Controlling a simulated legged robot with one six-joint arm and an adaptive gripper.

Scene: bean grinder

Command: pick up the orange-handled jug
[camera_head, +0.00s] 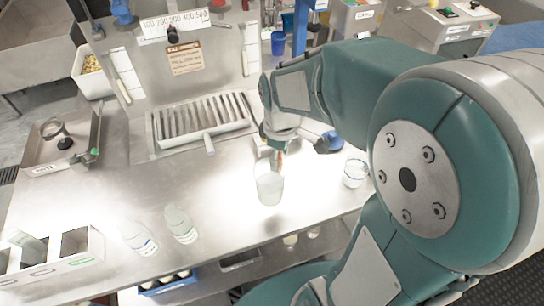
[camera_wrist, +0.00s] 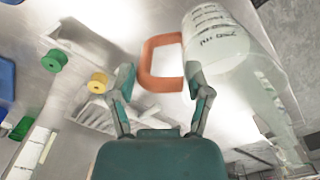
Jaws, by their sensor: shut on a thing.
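The jug (camera_head: 269,189) is a clear, whitish vessel near the front middle of the steel table. In the wrist view the jug (camera_wrist: 222,45) fills the upper right, with dark volume marks on its side. Its orange handle (camera_wrist: 147,65) lies between the two fingertips of my gripper (camera_wrist: 160,80). The fingers are shut on the handle. In the head view my gripper (camera_head: 279,152) is just behind the jug, and only a bit of orange shows there. I cannot tell whether the jug's base touches the table.
A clear beaker (camera_head: 355,172) stands right of the jug. Two clear bottles (camera_head: 180,225) (camera_head: 138,238) stand front left, near a white divided box (camera_head: 75,262). A slatted rack (camera_head: 203,122) lies behind. The table's middle left is clear.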

